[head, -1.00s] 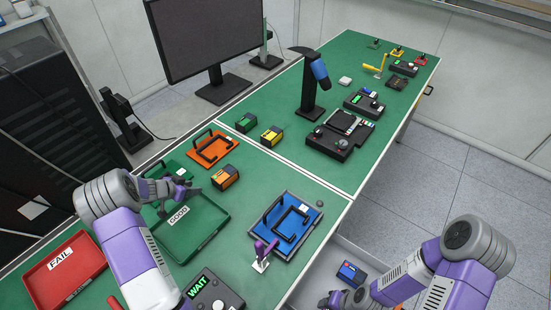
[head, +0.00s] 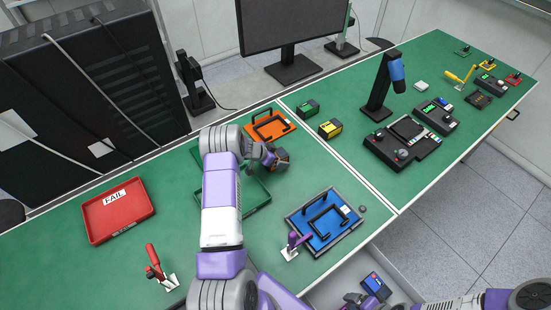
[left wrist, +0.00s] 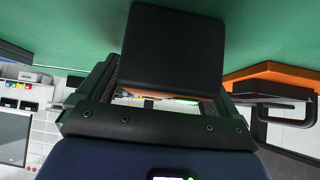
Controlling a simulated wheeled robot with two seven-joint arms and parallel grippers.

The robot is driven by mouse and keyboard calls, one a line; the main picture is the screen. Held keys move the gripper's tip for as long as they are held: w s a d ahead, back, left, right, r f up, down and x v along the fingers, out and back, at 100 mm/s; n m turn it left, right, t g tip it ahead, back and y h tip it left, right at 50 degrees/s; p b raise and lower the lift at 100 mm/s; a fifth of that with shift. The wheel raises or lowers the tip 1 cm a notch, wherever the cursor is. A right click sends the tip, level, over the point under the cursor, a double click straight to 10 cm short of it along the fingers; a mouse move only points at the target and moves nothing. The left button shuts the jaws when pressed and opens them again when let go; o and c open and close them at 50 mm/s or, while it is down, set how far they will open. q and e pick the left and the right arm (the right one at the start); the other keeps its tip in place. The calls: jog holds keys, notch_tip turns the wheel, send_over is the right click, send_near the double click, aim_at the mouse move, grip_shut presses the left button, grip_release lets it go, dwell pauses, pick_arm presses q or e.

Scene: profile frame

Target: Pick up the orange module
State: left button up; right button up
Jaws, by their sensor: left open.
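The orange module, a small dark block with orange on it (head: 282,160), stands on the green table just in front of the orange fixture, partly hidden by my left gripper. My left gripper (head: 271,157) is low at the module, its jaws open. In the left wrist view the module's dark face (left wrist: 172,45) fills the space at the jaws, with a strip of orange under it. I cannot tell whether the fingers touch it. My right gripper (head: 358,300) is at the bottom edge, partly cut off, near the open drawer.
The orange fixture (head: 291,129) with black handles is just behind the module. Green (head: 308,109) and yellow (head: 331,128) modules stand to the right. A green tray (head: 258,196) is under my left arm. A blue fixture (head: 335,237) and red FAIL tray (head: 118,211) are nearby.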

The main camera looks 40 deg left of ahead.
aim_at(278, 154)
pick_arm(q)
jog(key=shift+w+f, duration=0.15)
jog(key=c, duration=1.2)
notch_tip(278, 154, up, 10)
jog(key=shift+r+b, duration=0.1)
jog(key=shift+b, duration=0.45)
